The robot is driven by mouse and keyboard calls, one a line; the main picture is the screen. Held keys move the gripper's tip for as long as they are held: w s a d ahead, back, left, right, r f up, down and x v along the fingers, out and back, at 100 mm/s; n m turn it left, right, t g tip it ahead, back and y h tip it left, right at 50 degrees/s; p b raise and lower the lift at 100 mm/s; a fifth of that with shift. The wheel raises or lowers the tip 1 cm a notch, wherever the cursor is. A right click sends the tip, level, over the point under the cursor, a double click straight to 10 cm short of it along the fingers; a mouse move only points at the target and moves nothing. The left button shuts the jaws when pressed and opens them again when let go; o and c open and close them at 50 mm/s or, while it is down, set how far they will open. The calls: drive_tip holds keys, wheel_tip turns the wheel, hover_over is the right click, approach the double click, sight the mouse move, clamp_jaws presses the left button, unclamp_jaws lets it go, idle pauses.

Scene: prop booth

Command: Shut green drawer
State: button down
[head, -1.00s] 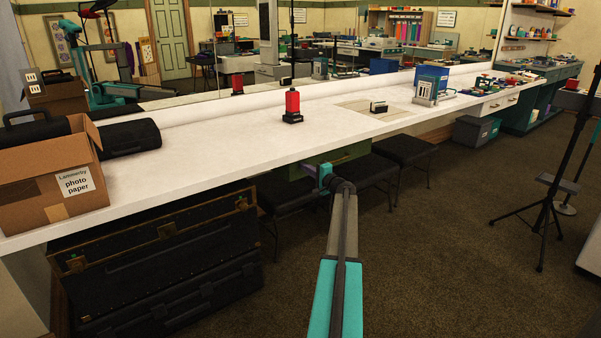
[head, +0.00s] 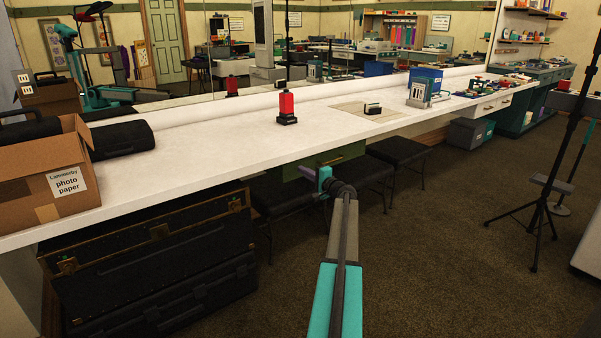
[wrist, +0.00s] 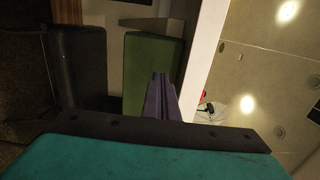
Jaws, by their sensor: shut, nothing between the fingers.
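The green drawer (head: 345,154) is under the white counter's front edge, in the middle of the head view. Its flat green front (wrist: 150,72) fills the middle of the wrist view, which is turned on its side. I cannot tell how far out it stands. My gripper (head: 308,171) is at the end of my arm, in front of the drawer's left part in the head view. Its purple fingers (wrist: 161,97) are together and empty, overlapping the green front's edge in the wrist view. Whether they touch it is unclear.
The white counter (head: 215,158) runs above the drawer. Dark stools (head: 400,150) stand beneath it, close to my gripper. A black trunk (head: 150,265) is at the lower left. A tripod (head: 545,190) stands at the right. The carpet (head: 440,260) between is clear.

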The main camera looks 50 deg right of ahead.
drive_tip(key=p+v, duration=0.1)
drive_tip(key=v, duration=0.9)
idle(0.4)
